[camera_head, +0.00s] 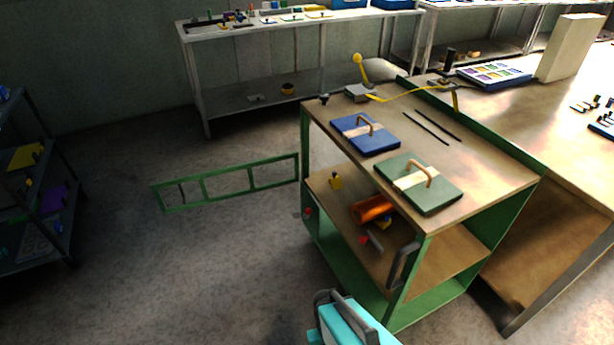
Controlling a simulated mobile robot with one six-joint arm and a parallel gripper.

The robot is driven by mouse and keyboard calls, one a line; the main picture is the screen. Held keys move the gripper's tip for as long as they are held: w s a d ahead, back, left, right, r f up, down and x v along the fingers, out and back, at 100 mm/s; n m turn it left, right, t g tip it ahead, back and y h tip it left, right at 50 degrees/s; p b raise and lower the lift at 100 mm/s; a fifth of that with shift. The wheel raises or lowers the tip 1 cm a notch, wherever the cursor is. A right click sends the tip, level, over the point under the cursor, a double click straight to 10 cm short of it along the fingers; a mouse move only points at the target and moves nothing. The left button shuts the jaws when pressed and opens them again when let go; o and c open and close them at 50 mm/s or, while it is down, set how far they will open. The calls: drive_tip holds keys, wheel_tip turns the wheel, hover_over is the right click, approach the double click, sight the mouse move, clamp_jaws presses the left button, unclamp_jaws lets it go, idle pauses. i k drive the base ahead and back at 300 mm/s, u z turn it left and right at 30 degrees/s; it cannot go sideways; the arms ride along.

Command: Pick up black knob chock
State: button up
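A small black knob-topped piece (323,99) sits at the far left corner of the green cart's wooden top; it looks like the black knob chock, but it is too small to be sure. Another dark upright piece (449,57) stands farther back on the long bench. My gripper is not recognisable in this view, so its distance from these pieces does not show.
The green cart (484,194) bears a blue plate (352,136) and a green plate (440,199), both with handles. Its shelf holds an orange cylinder (370,210). A cyan box-like thing (350,325) is at the bottom edge.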

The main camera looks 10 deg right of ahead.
sight(335, 182)
drive_tip(key=u, duration=0.45)
drive_tip(key=i, duration=0.5)
drive_tip(key=u, duration=0.7)
drive_tip(key=i, duration=0.5)
drive_tip(key=u, duration=0.3)
